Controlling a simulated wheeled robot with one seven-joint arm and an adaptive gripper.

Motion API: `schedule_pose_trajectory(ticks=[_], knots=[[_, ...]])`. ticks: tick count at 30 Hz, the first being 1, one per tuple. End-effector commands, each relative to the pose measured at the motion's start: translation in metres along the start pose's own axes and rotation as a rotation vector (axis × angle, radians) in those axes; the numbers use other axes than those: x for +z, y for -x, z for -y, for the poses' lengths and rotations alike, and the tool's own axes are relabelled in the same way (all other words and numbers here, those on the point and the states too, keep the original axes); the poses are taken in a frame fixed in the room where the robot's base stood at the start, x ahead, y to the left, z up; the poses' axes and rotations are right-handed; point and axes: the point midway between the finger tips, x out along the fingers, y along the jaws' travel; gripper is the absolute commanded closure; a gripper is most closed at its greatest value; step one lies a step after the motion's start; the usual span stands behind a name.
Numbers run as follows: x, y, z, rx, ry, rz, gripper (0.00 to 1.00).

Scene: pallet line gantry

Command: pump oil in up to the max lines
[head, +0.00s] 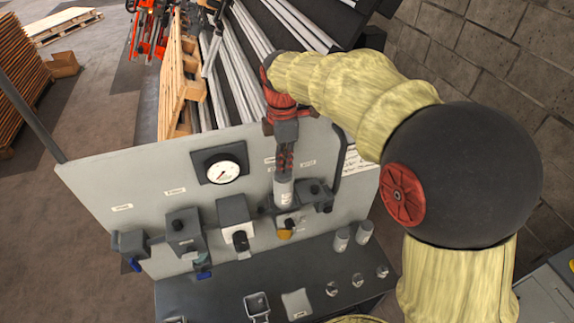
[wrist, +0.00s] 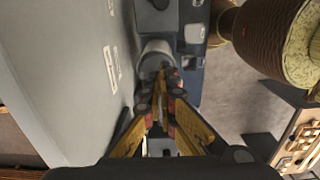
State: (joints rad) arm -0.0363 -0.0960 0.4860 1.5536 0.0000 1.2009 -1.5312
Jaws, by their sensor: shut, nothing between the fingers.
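A grey-white panel (head: 110,180) carries a row of pneumatic units above a dark shelf. My gripper (head: 284,178) points down in front of the panel, right of the gauge. Its fingers are shut and empty, with the tips at the top of a pale cylinder (head: 283,192). In the wrist view the closed fingertips (wrist: 165,85) overlap a pale round cylinder (wrist: 155,52); I cannot tell whether they touch it. A yellow-orange piece (head: 285,234) shows below the units. No oil level or max line can be read, and the oil pump cannot be picked out.
A round gauge (head: 222,172) is on the panel. Grey units (head: 185,230) with blue handles stick out to the left. Two pale jars (head: 342,238), small clear pieces (head: 332,289) and a square metal cup (head: 256,304) stand on the shelf (head: 215,290). A block wall (head: 470,70) is at right.

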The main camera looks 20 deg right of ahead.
Motion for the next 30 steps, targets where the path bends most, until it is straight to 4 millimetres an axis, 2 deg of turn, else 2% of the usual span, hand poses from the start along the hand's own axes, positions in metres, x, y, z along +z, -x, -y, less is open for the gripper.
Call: schedule_pose_trajectory(ticks=[1, 9, 15, 21, 30], knots=[[-0.005, 0.016, -0.001, 0.003, 0.002, 0.0, 1.0], [-0.004, 0.068, -0.002, 0.007, 0.0, 0.0, 1.0], [-0.004, 0.098, -0.002, 0.004, 0.0, 0.0, 1.0], [-0.004, 0.11, -0.001, 0.002, 0.0, 0.0, 1.0], [-0.004, 0.111, -0.001, 0.003, 0.0, 0.0, 1.0]])
